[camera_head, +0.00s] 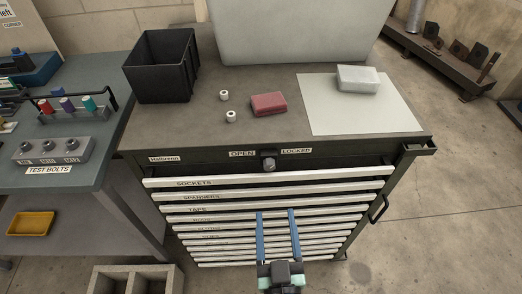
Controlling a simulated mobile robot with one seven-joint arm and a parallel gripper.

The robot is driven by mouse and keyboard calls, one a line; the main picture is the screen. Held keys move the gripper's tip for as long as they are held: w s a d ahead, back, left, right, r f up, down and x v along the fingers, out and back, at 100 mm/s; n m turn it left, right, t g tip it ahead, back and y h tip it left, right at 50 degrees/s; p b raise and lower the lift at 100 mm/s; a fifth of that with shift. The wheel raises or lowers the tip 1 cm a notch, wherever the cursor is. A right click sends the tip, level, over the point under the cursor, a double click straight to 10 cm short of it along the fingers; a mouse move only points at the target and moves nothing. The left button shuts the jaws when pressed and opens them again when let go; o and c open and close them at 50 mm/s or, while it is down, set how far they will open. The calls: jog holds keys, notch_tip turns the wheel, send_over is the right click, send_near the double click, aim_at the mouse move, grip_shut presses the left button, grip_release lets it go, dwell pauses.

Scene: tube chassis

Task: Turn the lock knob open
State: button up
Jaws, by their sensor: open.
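The lock knob (268,162) is a small dark round knob with a lighter face on the top front edge of a dark tool cabinet (210,157). An OPEN label (242,153) is to its upper left and a LOCKED label (296,150) to its upper right. Which way the knob points is too small to tell. My gripper (275,212) is in front of the cabinet, below the knob, with its two blue fingers apart and pointing up the picture. It is empty and apart from the knob. The fingers cover part of the lower drawer fronts.
Labelled drawers with pale edges (265,181) fill the cabinet front. On top are a black bin (160,65), two small white rolls, a red block (268,104) and a white block on a pale sheet. A side handle (379,208) sticks out right. A workbench (95,165) stands left.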

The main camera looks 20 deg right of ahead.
aim_at(269, 168)
jog(key=p+x, duration=0.1)
jog(key=x, duration=1.1)
jog(key=shift+w+f, duration=0.1)
jog(key=shift+w, duration=0.15)
jog(key=shift+c, duration=0.2)
grip_shut()
